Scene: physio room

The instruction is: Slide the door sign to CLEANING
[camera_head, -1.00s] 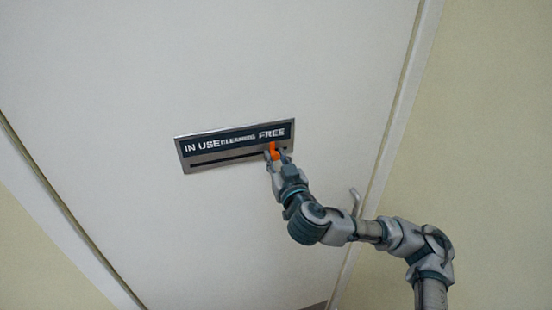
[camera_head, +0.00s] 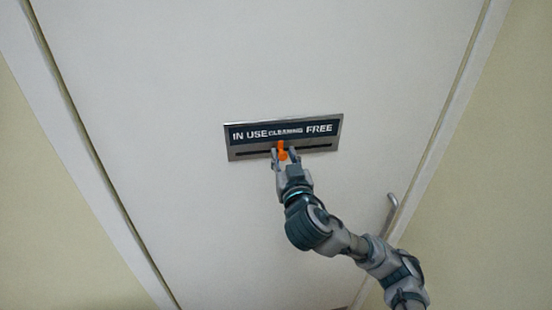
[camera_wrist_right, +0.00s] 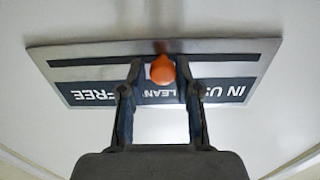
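The door sign (camera_head: 236,145) is a silver plate with a dark band reading IN USE, CLEANING and FREE from left to right, with a dark slot below. Its orange slider knob (camera_head: 282,150) stands below the word CLEANING. In the right wrist view the sign (camera_wrist_right: 230,60) appears upside down, with the knob (camera_wrist_right: 162,69) between my fingertips. My right gripper (camera_head: 284,159) has its fingers apart, one on each side of the knob. The wrist view (camera_wrist_right: 160,75) shows a gap on the left of the knob; contact on the right is unclear. My left gripper is not in view.
The sign is mounted on a pale door (camera_head: 180,60). A metal door handle (camera_head: 390,213) is at the lower right, close to my right arm. The door frame runs down both sides. The door face around the sign is clear.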

